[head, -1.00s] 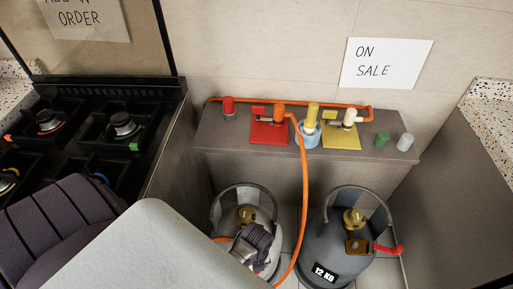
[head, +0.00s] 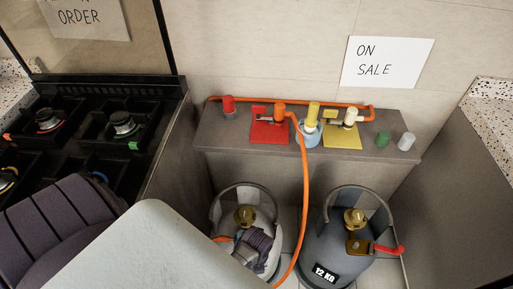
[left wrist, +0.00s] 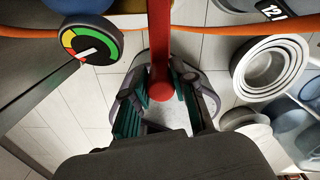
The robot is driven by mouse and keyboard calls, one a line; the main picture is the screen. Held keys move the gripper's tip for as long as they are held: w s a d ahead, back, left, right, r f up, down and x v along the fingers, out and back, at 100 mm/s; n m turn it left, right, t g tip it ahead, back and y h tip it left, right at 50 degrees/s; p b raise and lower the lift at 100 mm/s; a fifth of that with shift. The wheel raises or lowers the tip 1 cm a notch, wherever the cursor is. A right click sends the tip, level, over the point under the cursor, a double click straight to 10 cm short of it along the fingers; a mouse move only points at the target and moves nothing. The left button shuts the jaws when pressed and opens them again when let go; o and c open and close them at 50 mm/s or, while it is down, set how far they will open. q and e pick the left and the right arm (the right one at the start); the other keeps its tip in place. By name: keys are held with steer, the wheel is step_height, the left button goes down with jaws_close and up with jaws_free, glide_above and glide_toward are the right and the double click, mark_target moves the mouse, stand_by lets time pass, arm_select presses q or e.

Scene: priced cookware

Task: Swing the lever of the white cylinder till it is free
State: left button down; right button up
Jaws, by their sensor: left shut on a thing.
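The white cylinder (head: 273,262) stands on the floor left of the grey one, with a brass valve (head: 245,215) inside its collar. My left gripper (head: 250,247) is at its front, low beside the valve, and covers much of it. In the left wrist view, the red lever (left wrist: 159,50) runs down from the top edge, and its rounded end lies between the teal finger pads of my left gripper (left wrist: 163,100), which is shut on it. In the head view the lever is mostly hidden. My right gripper is not in view.
A grey 12 KG cylinder (head: 335,245) with its own red lever (head: 390,249) stands close on the right. An orange hose (head: 305,190) hangs between the two. Behind is a ledge (head: 225,135) with valves and caps. A stove (head: 100,125) is at left.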

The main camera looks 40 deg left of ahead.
arm_select(q)
steer(key=shift+r+p, duration=0.1)
steer(key=shift+p, duration=0.35)
steer(key=w+d+n+p, duration=0.3)
steer(key=w+n, duration=0.6)
steer(key=n, duration=0.5)
steer(key=shift+w+d+n+p, duration=0.3)
steer(key=shift+d+p, duration=0.1)
steer(key=shift+p, duration=0.45)
steer(key=c, duration=0.9)
jaws_free()
steer(key=shift+c, duration=0.2)
